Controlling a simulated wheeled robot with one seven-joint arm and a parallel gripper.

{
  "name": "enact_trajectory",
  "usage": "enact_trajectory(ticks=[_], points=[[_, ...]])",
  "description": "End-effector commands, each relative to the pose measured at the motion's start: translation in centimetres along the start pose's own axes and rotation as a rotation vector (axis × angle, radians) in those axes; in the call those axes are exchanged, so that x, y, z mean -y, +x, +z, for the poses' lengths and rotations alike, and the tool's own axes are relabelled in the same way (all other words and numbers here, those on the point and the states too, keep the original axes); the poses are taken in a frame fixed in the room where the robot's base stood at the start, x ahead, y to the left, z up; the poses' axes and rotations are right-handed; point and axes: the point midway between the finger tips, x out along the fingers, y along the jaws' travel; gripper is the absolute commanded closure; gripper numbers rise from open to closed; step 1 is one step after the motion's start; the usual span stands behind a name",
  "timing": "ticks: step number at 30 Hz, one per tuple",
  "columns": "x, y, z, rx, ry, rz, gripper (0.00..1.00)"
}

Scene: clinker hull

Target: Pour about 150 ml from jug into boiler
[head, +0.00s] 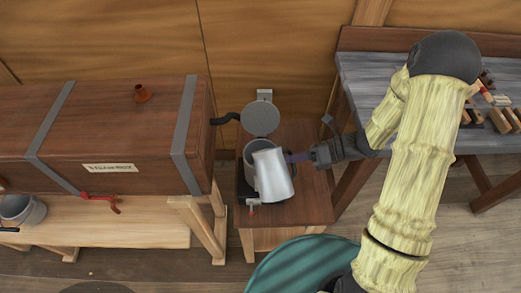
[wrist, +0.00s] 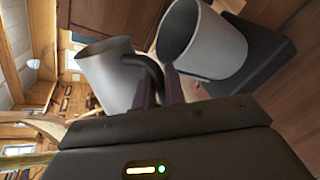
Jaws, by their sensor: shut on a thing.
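The jug (head: 277,178) is a pale metal vessel, tilted at the boiler's mouth in the head view. It also shows in the wrist view (wrist: 104,78), with a dark curved handle. My gripper (head: 300,157) reaches in from the right and is shut on the jug's handle; its fingers show in the wrist view (wrist: 160,85). The boiler (head: 249,163) is a grey cylinder with its round lid standing open behind it. The jug covers part of its mouth. The boiler's open rim appears in the wrist view (wrist: 203,48). I cannot make out any liquid or stream.
The boiler stands on a small wooden table (head: 310,200). A long wooden box (head: 95,140) on trestles is close on the left, with a black pipe toward the boiler. A grey workbench (head: 370,80) is at the right. A teal round surface (head: 300,268) is in front.

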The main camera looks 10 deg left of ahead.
Motion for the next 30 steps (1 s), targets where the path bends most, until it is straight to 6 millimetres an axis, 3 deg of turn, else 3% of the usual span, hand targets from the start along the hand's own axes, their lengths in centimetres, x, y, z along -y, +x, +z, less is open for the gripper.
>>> enact_trajectory(ticks=[30], points=[[0.9,0.0,-1.1,-0.038,0.111,0.015,1.0]])
